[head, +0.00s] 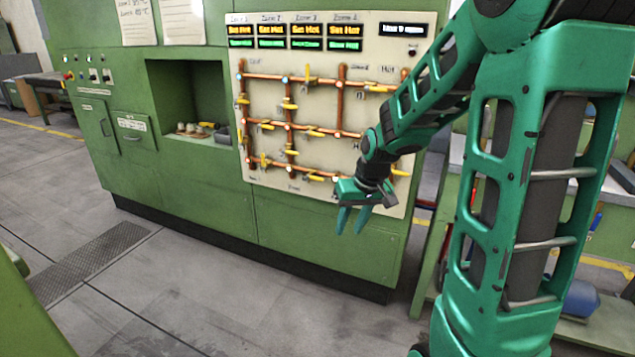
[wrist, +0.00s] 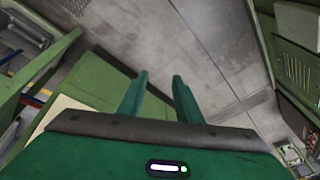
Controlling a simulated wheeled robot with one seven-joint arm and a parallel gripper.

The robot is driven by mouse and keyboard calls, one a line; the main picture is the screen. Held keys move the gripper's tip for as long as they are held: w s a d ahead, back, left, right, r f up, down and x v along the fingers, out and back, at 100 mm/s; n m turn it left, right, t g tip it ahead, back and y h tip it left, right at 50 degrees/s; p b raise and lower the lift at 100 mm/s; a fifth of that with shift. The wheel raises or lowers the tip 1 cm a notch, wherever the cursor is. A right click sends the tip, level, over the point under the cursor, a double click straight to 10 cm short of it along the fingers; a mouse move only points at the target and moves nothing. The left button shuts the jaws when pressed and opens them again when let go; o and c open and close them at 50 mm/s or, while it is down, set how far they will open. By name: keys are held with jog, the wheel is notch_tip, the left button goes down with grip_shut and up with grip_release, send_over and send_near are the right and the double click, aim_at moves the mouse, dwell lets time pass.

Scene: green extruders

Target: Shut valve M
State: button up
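A cream valve panel (head: 325,185) is on the front of the green machine, with copper pipes and several yellow valve handles. The valve letters are too small to read, so I cannot tell which one is valve M. My gripper (head: 350,232) hangs in front of the panel's lower right part and points down. Its two fingers are apart with nothing between them, which also shows in the wrist view (wrist: 160,78). My arm hides part of the panel's right side.
The green machine (head: 160,185) has a recess (head: 190,95) with small objects in it, left of the panel. A workbench (head: 595,215) stands at the right behind my arm. The grey floor (head: 190,290) in front of the machine is clear.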

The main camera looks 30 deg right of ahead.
jog(key=w+a+f+t+y, duration=0.2)
jog(key=w+f+t, duration=0.1)
jog(key=w, duration=0.6)
jog(key=w+a+f+m+t+y, duration=0.15)
jog(key=w+f, duration=0.25)
jog(key=w, duration=0.6)
jog(key=w+a+f+t+y, duration=0.2)
jog(key=w+f+t, duration=0.1)
jog(key=w, duration=0.6)
jog(key=m+t+h, duration=0.8)
jog(key=m+t, duration=0.1)
jog(key=m, duration=0.5)
send_near(317, 179)
jog(key=shift+n, duration=0.25)
jog(key=w, duration=0.3)
jog(key=w+d, duration=0.1)
jog(key=w, duration=0.3)
jog(key=w+r, duration=0.1)
jog(key=w, duration=0.3)
jog(key=shift+d, duration=0.15)
